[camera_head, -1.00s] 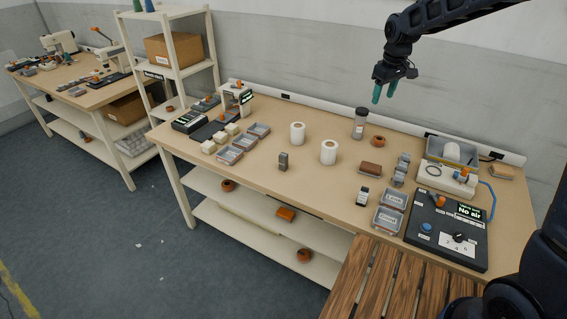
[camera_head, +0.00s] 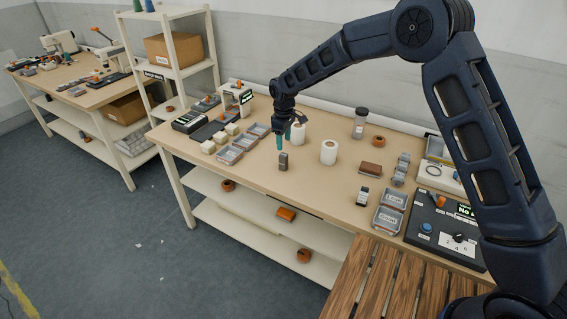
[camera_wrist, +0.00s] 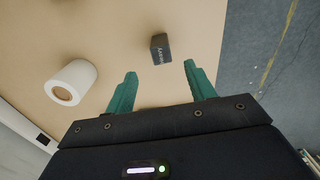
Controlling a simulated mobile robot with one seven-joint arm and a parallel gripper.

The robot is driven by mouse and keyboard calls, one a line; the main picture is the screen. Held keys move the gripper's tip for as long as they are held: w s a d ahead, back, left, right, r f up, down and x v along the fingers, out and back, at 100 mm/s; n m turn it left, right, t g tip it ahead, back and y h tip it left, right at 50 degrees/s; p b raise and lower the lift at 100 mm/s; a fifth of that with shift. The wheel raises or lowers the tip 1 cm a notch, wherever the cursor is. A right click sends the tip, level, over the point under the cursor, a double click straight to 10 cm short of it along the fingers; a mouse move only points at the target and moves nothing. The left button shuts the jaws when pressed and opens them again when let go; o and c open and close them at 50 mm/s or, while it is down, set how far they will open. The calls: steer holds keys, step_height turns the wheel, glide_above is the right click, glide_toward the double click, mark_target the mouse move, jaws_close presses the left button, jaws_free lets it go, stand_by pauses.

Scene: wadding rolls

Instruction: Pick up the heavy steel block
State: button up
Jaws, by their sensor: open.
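The heavy steel block (camera_head: 283,162) is a small dark grey upright block near the middle of the table, in front of the white rolls. In the wrist view the block (camera_wrist: 160,47) shows white lettering, seemingly "HEAVY", and lies just beyond and between the fingertips. My gripper (camera_head: 283,142) has green fingers and is above and just behind the block in the head view. In the wrist view my gripper (camera_wrist: 160,68) is open, with nothing between its fingers.
Two white rolls stand nearby, one (camera_head: 298,133) close behind my gripper and one (camera_head: 328,152) to the right. Grey trays (camera_head: 230,155) and pale blocks (camera_head: 208,147) lie to the left. A brown block (camera_head: 371,168) and a control box (camera_head: 440,228) are further right. The table front edge is near the block.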

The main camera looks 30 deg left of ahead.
mark_target(283, 161)
step_height(283, 161, down, 11)
steer(key=shift+s+r, duration=0.1)
stand_by(0.6)
steer(key=shift+c, duration=0.2)
jaws_close()
